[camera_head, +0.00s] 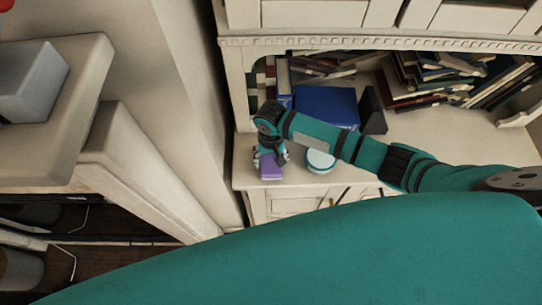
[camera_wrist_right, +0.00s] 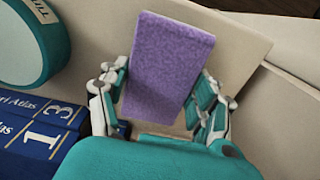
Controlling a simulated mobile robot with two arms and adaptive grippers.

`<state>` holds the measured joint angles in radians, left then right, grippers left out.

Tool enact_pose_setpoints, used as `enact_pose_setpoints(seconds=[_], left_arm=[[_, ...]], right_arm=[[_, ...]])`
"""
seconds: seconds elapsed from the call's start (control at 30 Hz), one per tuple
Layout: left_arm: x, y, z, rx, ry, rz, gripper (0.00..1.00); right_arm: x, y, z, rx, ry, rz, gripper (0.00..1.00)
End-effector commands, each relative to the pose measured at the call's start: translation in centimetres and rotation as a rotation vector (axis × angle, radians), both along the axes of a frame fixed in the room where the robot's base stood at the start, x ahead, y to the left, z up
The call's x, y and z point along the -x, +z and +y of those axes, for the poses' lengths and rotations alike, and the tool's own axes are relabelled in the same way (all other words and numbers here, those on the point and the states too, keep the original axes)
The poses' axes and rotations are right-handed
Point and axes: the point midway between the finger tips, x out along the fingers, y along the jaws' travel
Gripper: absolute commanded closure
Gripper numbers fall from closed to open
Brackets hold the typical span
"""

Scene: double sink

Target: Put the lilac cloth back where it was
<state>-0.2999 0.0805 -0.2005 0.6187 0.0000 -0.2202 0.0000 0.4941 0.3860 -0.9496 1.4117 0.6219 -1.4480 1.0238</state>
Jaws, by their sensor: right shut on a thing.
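The lilac cloth (camera_head: 271,168) looks like a folded, flat block with a soft mottled surface. It is at the front left corner of the cream cabinet's counter (camera_head: 297,182). My right gripper (camera_head: 270,157) is shut on it from above. In the right wrist view the cloth (camera_wrist_right: 168,62) sits between the two fingers of the gripper (camera_wrist_right: 160,98), with its far end sticking out past them. I cannot tell whether the cloth touches the counter. My left gripper is not in view.
A round teal-and-white tin (camera_head: 320,161) stands just right of the gripper. Blue atlas volumes (camera_head: 326,104) lie behind, beside a dark bookend (camera_head: 372,110). Leaning books (camera_head: 420,80) fill the back right. The counter's front edge and left end are close to the cloth.

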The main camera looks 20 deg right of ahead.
Motion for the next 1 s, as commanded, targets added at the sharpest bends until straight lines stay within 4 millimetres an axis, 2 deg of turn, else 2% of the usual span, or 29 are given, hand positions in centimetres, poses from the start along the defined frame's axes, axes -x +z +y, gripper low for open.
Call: enact_pose_setpoints(seconds=[0.07,0.1,0.27,0.57,0.73,0.83,0.97,1.0], left_arm=[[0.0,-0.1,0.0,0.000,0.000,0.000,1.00],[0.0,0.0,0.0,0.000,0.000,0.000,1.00],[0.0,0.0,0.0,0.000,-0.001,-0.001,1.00],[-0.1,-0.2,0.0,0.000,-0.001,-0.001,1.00],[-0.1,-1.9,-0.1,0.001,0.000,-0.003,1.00],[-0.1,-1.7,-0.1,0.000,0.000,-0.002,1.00],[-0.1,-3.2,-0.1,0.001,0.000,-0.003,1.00],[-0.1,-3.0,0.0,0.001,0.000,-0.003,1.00]], right_arm=[[0.0,-0.2,0.0,0.000,-0.001,0.000,0.62],[0.0,-0.1,0.0,0.000,-0.001,0.000,0.31],[0.0,-0.1,0.0,0.000,-0.001,0.000,0.12],[0.0,-0.2,0.0,0.000,0.000,-0.001,0.12],[-0.1,-0.9,0.0,0.000,0.000,-0.003,0.12],[-0.2,1.9,0.1,-0.004,0.001,-0.005,0.12],[-0.6,4.8,-0.2,-0.004,0.000,-0.006,0.12],[-0.6,6.1,-0.2,-0.004,0.001,-0.005,0.12]])
